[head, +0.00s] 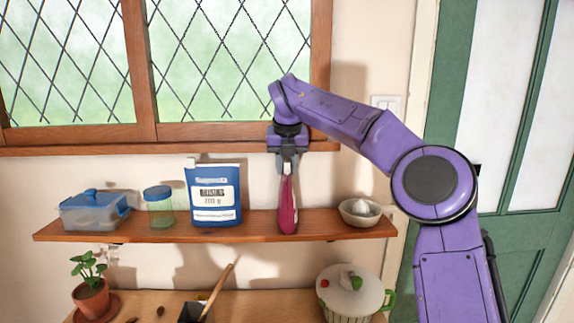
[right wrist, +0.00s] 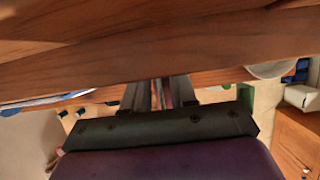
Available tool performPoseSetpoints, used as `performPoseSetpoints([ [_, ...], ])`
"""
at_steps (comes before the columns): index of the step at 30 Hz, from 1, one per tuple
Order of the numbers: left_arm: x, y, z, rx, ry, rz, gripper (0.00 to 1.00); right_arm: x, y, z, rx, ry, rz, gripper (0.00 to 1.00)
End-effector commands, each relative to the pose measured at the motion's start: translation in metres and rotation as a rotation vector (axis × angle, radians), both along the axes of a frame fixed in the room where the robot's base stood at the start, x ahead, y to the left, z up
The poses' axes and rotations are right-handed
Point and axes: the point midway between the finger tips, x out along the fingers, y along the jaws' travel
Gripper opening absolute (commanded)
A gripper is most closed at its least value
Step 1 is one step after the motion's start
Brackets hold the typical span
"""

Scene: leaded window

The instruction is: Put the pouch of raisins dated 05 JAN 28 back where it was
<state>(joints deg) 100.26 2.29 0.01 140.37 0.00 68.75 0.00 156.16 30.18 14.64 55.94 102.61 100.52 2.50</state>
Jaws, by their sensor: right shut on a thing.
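A narrow magenta pouch (head: 288,205) hangs upright, seen edge-on, below my right gripper (head: 288,158). The gripper points down and is shut on the pouch's top. The pouch's lower end is at the wooden shelf (head: 330,226), right of its middle; I cannot tell whether it touches. No print or date on it can be read. In the right wrist view the gripper fingers (right wrist: 163,96) close around a thin reddish strip. A blue pouch (head: 215,216) with a white label stands on the shelf to the left; its small print is unreadable. My left gripper is out of view.
There is free shelf between the blue pouch and the bowl, around the held pouch. The window sill (head: 180,135) lies above, close behind my gripper.

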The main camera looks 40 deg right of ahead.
Motion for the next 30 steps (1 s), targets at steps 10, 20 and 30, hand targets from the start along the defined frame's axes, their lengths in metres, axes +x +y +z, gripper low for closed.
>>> performPoseSetpoints([
  [10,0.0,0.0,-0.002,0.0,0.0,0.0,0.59,0.0,0.0,-0.002,0.001,0.001,0.0,0.52],
  [20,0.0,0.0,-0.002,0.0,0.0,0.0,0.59,-0.009,0.008,0.033,-0.002,-0.005,-0.001,0.52],
  [30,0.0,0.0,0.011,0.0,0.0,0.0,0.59,-0.032,0.027,0.105,-0.001,0.0,-0.001,0.52],
])
